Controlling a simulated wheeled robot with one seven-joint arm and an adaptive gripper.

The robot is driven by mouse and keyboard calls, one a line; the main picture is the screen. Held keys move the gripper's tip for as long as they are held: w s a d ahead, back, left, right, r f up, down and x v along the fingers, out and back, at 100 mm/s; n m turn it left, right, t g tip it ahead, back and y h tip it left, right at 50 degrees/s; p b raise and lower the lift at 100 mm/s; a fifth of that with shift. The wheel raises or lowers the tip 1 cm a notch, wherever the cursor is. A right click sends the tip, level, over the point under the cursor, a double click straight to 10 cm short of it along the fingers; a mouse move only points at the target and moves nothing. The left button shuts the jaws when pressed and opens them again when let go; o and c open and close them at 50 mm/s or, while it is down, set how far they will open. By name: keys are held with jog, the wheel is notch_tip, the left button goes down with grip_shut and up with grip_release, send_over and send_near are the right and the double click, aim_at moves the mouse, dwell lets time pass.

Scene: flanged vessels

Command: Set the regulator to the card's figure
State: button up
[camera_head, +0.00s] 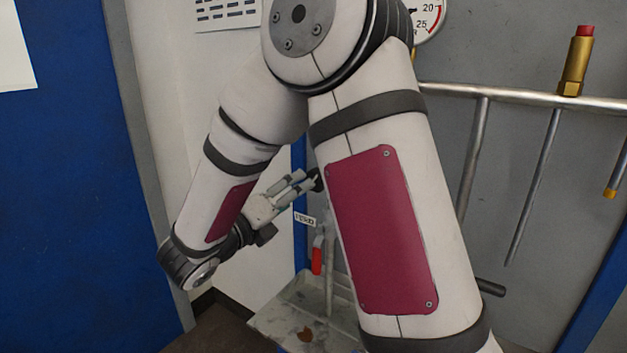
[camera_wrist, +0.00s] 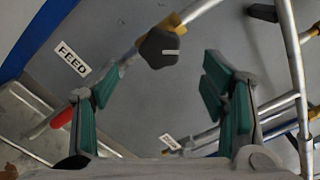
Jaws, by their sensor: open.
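A black knob with a white pointer line (camera_wrist: 160,48) sits on a brass fitting on a pipe, likely the regulator's. In the wrist view my gripper (camera_wrist: 160,78) is open, its green-padded fingers left and right of the knob's line, with the knob just beyond the tips. In the head view my gripper (camera_head: 303,180) reaches towards a dark knob (camera_head: 318,181) half hidden behind my arm. A pressure gauge (camera_head: 430,18) is cut off at the top; only 20 and 25 show, its needle hidden. A printed sheet (camera_head: 228,14) on the wall is cut off and unreadable.
Pipes (camera_wrist: 295,60) stand at the right. A grey tray (camera_head: 285,318) is below.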

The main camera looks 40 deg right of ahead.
aim_at(314, 191)
jog(key=x, duration=0.9)
jog(key=shift+p, duration=0.4)
jog(key=c, duration=1.1)
